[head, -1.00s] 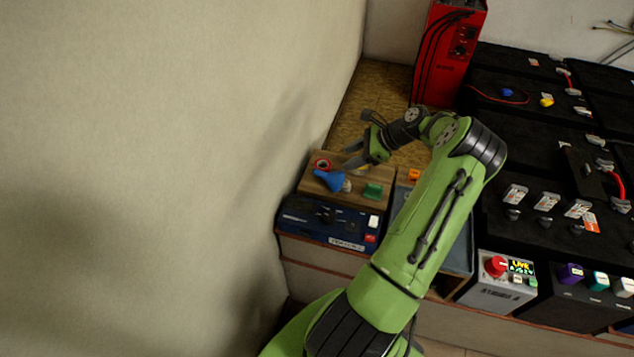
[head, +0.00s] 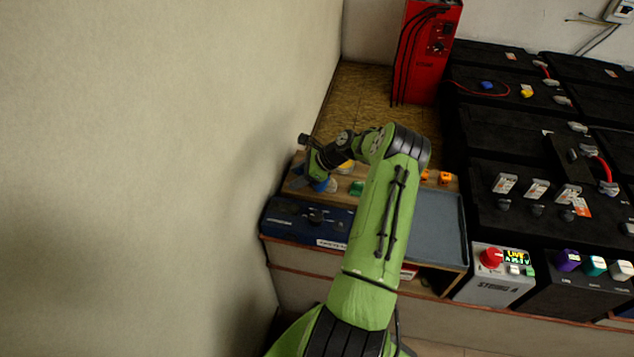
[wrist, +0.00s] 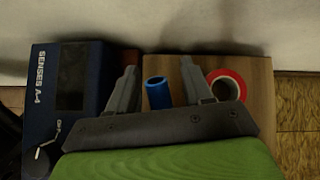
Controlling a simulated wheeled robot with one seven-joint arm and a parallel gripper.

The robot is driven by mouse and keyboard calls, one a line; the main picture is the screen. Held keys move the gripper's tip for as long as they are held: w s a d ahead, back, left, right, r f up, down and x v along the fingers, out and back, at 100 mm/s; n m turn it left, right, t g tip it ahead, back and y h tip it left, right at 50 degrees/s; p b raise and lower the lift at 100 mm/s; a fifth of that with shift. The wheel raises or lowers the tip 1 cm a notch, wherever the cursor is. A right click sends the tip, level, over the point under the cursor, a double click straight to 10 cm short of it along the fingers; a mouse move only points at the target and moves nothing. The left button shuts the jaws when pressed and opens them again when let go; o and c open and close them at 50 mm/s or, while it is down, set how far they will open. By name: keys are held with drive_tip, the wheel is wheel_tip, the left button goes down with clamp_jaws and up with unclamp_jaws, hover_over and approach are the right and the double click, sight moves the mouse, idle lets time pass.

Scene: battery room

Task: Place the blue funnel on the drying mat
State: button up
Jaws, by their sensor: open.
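The blue funnel (head: 325,185) sits on the wooden board by the wall, mostly hidden behind my gripper in the head view. In the wrist view its blue tube end (wrist: 158,93) stands between my two fingers. My gripper (wrist: 158,68) is open, with a finger on each side of the funnel and visible gaps. In the head view my gripper (head: 312,172) is low over the board's left part. A flat grey-blue panel with a raised rim (head: 437,232), perhaps the drying mat, lies right of my forearm and looks bare.
A red tape roll (wrist: 227,84) is close right of my fingers in the wrist view. A blue device (head: 290,218) stands in front of the board. A green piece (head: 357,188) and orange pieces (head: 445,177) lie nearby. The wall is close on the left.

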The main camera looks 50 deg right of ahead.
drive_tip(key=shift+s+r, duration=0.1)
drive_tip(key=shift+r, duration=0.05)
drive_tip(key=shift+c, duration=0.8)
clamp_jaws()
wheel_tip(320, 180, up, 10)
drive_tip(key=p, duration=0.3)
